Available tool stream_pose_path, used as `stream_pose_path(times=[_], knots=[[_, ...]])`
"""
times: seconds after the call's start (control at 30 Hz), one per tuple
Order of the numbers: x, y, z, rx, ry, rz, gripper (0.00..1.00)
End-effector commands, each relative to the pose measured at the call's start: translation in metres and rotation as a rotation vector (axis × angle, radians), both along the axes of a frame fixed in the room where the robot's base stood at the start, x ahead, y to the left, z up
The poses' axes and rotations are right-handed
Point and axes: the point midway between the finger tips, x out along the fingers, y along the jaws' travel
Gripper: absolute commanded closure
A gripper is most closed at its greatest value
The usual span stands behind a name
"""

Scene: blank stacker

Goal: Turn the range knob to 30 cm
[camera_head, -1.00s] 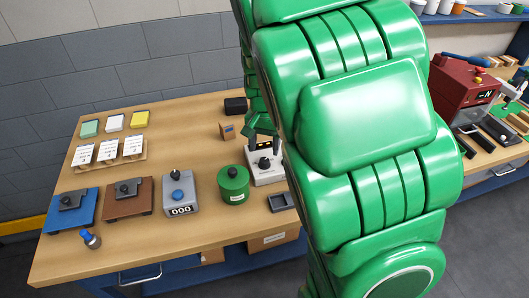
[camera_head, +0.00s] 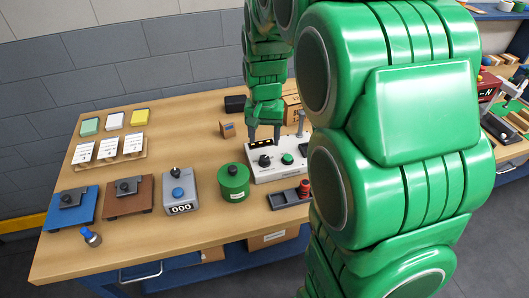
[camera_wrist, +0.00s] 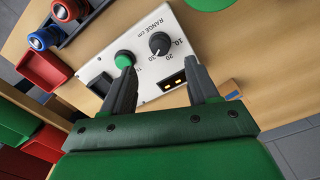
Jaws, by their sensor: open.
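The white control box (camera_head: 262,175) stands on the wooden table and also shows in the wrist view (camera_wrist: 150,83). Its black range knob (camera_wrist: 160,43) sits beside printed numbers 10, 20 and 30; I cannot tell surely which number it points at. A green button (camera_wrist: 124,59) is beside the knob. The knob also shows in the head view (camera_head: 265,161). My gripper (camera_wrist: 162,70) is open and empty, fingers pointing down over the box, its tips apart from the knob. In the head view my gripper (camera_head: 265,142) is just behind the knob.
A green canister (camera_head: 233,184) and a grey counter box (camera_head: 180,193) stand left of the control box. A dark tray (camera_head: 283,200) with a red item lies in front. My arm hides the table's right part.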

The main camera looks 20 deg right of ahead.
Motion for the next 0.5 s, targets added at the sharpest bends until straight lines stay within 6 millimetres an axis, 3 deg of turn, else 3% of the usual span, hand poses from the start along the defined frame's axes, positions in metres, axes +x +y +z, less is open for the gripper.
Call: stream_pose_path(times=[0.27,0.5], knots=[[-0.001,0.000,-0.017,0.001,0.005,0.004,0.41],[-0.001,0.000,-0.050,0.000,0.006,0.003,0.41]])
